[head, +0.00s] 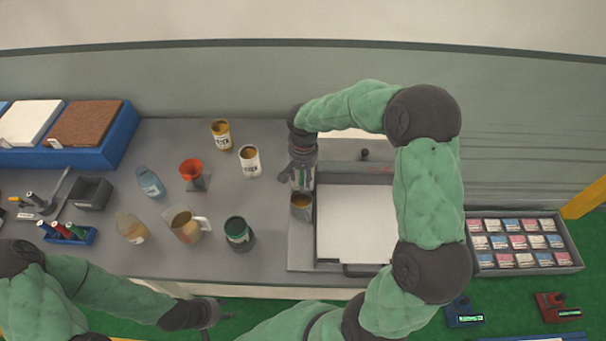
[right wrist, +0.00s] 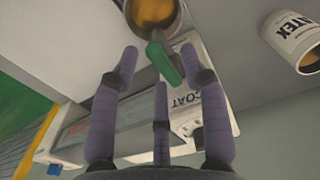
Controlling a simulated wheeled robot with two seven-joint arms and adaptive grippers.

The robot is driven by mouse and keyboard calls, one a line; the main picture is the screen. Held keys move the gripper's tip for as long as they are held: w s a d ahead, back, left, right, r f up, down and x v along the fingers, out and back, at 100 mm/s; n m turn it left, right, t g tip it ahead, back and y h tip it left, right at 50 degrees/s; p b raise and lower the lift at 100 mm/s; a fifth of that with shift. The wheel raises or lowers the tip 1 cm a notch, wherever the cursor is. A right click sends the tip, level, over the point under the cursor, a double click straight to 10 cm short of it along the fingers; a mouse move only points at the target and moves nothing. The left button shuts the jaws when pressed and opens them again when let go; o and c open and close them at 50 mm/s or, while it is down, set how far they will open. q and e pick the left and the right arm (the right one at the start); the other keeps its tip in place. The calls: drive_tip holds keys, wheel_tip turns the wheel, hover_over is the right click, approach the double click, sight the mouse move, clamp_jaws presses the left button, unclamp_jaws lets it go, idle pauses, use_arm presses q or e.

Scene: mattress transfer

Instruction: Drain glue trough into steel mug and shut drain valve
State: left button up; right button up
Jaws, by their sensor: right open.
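My right gripper (head: 301,180) is at the left end of a coating machine (head: 300,259). In the right wrist view its fingers (right wrist: 160,66) are spread apart, with a green valve lever (right wrist: 164,63) between and just beyond their tips. I see no grip on the lever. A steel mug (head: 301,213) stands just in front of my right gripper; it also shows in the right wrist view (right wrist: 134,30) with amber liquid inside. The trough is mostly hidden by my right arm and gripper. My left gripper (head: 222,316) is low at the table's front edge, its fingers unclear.
A white sheet (head: 345,225) lies on the machine bed. To the left stand a white can (head: 249,161), a yellow can (head: 221,135), a red funnel (head: 191,171), a pitcher (head: 186,228) and a dark green can (head: 238,234). A sample tray (head: 520,268) is at right.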

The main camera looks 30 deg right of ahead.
clamp_jaws()
drive_tip(key=shift+d+n, duration=0.1)
drive_tip(key=shift+n, duration=0.2)
drive_tip(key=shift+w+d+n+p, duration=0.25)
drive_tip(key=shift+d+n+p, duration=0.45)
drive_tip(key=shift+n, duration=2.2)
drive_tip(key=shift+w+d+n+p, duration=0.3)
drive_tip(key=shift+n+p, duration=0.85)
drive_tip(key=shift+n, duration=1.75)
drive_tip(key=shift+w+d+n+p, duration=0.2)
drive_tip(key=shift+d+n+p, duration=0.5)
drive_tip(key=shift+n, duration=2.2)
drive_tip(key=shift+a, duration=0.2)
